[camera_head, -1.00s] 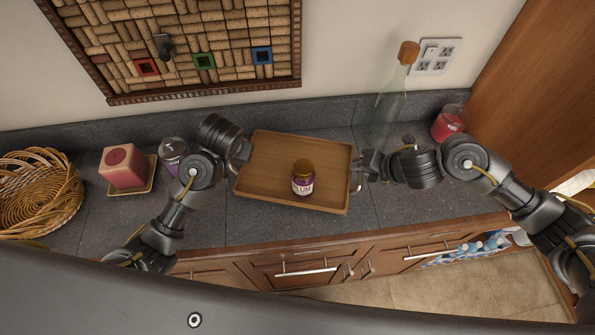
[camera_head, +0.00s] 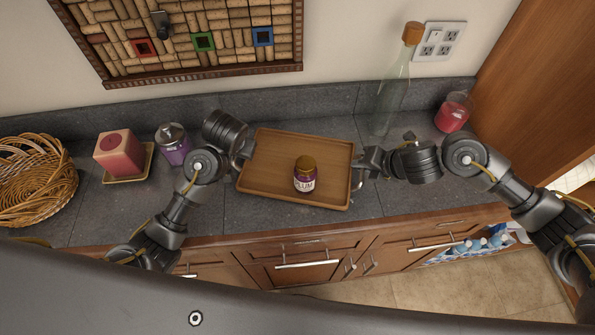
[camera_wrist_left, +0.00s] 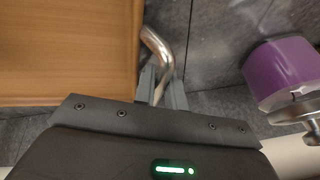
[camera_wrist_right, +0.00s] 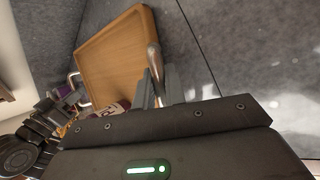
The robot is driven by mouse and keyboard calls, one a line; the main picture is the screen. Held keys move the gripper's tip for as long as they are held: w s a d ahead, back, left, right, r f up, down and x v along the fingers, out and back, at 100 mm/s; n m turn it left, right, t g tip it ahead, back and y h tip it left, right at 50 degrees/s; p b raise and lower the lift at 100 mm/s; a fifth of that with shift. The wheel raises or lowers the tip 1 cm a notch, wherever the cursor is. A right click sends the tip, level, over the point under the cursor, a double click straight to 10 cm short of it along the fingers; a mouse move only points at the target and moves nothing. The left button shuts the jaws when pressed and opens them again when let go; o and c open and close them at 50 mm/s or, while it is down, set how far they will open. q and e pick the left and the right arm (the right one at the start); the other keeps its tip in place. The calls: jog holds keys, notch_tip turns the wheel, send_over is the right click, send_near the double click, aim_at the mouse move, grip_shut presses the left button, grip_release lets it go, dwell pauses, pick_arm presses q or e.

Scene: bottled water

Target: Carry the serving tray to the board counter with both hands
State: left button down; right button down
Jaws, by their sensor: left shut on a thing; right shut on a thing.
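The wooden serving tray (camera_head: 270,185) is in front of me in the head view, over the grey counter, with a purple jar labelled PLUM (camera_head: 305,176) upright on it. My left gripper (camera_head: 240,158) is shut on the tray's left metal handle; the left wrist view shows its fingers around the handle (camera_wrist_left: 158,48). My right gripper (camera_head: 364,168) is shut on the right handle, which also shows in the right wrist view (camera_wrist_right: 154,60). I cannot tell whether the tray touches the counter.
A wicker basket (camera_head: 35,185), a pink candle (camera_head: 120,155) on a small dish and a lidded purple jar (camera_head: 173,148) stand to the left. A clear bottle (camera_head: 391,95) and a pink jar (camera_head: 453,112) stand to the right. A cork board (camera_head: 190,35) hangs on the wall.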

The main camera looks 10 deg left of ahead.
pick_arm(q)
jog(key=c, duration=1.6)
grip_release()
jog(key=shift+f, duration=0.15)
pick_arm(e)
jog(key=c, duration=1.6)
grip_release()
jog(key=shift+w+f, duration=0.1)
jog(key=shift+f, duration=0.05)
pick_arm(q)
jog(key=shift+o, duration=0.7)
jog(key=shift+s+a, duration=0.1)
jog(key=shift+s, duration=0.05)
pick_arm(e)
jog(key=shift+o, duration=0.7)
jog(key=shift+s+a, duration=0.1)
jog(key=shift+s, duration=0.1)
pick_arm(q)
jog(key=o, duration=0.8)
jog(key=shift+c, duration=0.2)
jog(key=shift+o, duration=0.2)
pick_arm(e)
jog(key=v, duration=1.2)
